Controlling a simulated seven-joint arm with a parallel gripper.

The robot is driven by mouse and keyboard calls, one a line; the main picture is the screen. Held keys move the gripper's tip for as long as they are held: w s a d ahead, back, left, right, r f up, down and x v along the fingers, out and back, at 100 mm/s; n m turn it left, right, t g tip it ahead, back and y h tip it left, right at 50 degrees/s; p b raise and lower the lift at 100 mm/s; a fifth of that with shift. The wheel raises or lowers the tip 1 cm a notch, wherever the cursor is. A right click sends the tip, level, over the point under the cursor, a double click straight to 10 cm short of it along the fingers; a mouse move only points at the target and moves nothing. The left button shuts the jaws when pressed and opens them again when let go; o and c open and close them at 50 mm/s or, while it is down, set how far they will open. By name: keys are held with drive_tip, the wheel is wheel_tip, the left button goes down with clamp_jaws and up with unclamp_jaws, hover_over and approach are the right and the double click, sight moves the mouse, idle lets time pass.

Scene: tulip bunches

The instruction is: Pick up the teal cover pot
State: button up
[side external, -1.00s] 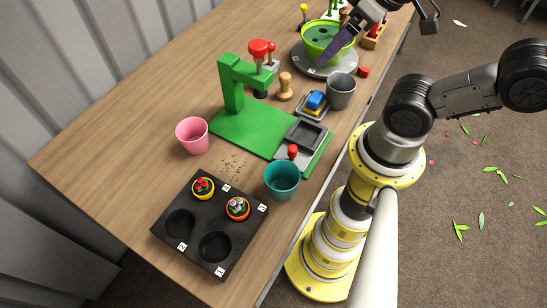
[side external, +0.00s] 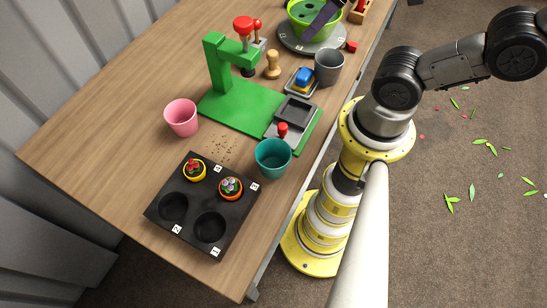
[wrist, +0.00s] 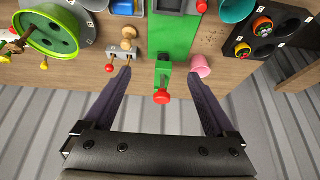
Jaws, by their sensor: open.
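The teal cover pot (side external: 273,158) stands upright and empty on the table near its front edge, between the black tray and the green stand. In the wrist view its teal side (wrist: 236,9) is cut by the top edge, right of centre. My gripper (wrist: 161,76) has its two dark purple fingers spread wide, with nothing held between them. It is well away from the teal pot. In the side view only a purple finger shows at the top, in front of the lime green bowl.
A black tray (side external: 190,220) holds two small potted flowers. A pink pot (side external: 181,118) and a grey pot (side external: 328,67) stand nearby. The green stand (side external: 240,105) with a red knob rises behind the teal pot. The lime bowl (side external: 300,12) is on a grey disc.

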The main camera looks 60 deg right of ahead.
drive_tip(key=c, duration=0.8)
drive_tip(key=shift+c, duration=0.2)
drive_tip(key=n+g, duration=0.4)
drive_tip(key=n, duration=1.4)
hover_over(273, 161)
drive_tip(key=s+a, duration=0.1)
drive_tip(key=s, duration=0.3)
drive_tip(key=shift+s+a+f, duration=0.1)
drive_tip(key=shift+a+f, duration=0.05)
drive_tip(key=shift+f, duration=11.5)
